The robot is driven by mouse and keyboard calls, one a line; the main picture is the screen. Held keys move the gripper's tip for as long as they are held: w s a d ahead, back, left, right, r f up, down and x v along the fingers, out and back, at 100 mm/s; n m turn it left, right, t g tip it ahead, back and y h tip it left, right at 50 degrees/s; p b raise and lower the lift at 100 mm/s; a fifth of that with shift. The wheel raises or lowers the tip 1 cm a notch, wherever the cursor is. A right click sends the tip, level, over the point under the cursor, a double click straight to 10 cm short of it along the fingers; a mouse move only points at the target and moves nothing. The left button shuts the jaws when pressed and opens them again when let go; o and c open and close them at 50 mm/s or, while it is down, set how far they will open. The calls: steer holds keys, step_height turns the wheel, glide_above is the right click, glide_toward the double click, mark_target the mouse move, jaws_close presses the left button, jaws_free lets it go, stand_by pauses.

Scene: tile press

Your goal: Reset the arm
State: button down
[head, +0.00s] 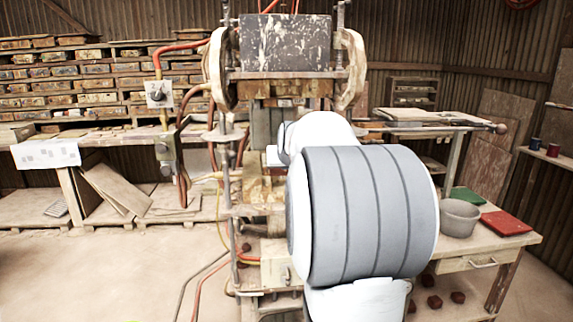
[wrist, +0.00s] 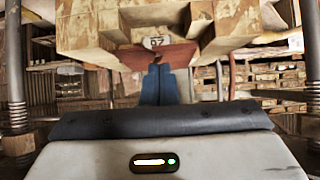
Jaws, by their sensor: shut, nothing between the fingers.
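My gripper (wrist: 160,72) shows in the wrist view with its two blue fingers together and nothing between them. The fingers point into the tile press, below a wooden block (wrist: 95,32) of the press. A reddish-brown piece (wrist: 130,57) lies just beyond the fingertips; I cannot tell if they touch it. In the head view my own grey and white arm stands in front of the press (head: 285,42) and hides its lower right part. The gripper is hidden there.
Metal rods (wrist: 15,75) of the press stand close on both sides. A workbench at the right holds a grey bowl (head: 458,217), a red tray (head: 506,223) and a green piece (head: 467,196). Hoses run left of the press. The floor (head: 130,275) at left is mostly clear.

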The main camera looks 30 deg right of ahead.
steer(key=s+a+b, duration=0.1)
steer(key=s+a, duration=0.2)
steer(key=s, duration=0.3)
steer(key=shift+s, duration=0.35)
steer(key=shift+a, duration=0.1)
steer(key=s+a+f+n+g+y, duration=0.2)
steer(key=s+a+f+g, duration=0.1)
steer(key=s+a+f, duration=0.6)
steer(key=s+a+f+n+g+y+p, duration=0.1)
steer(key=s+a+f+n+g+y, duration=0.1)
steer(key=s+a+f, duration=0.6)
steer(key=s+a+n+g, duration=0.1)
steer(key=s+a+g, duration=0.1)
steer(key=s+a, duration=0.5)
steer(key=shift+a+f+y+p, duration=0.25)
steer(key=shift+f+y+p, duration=0.05)
steer(key=shift+f, duration=0.1)
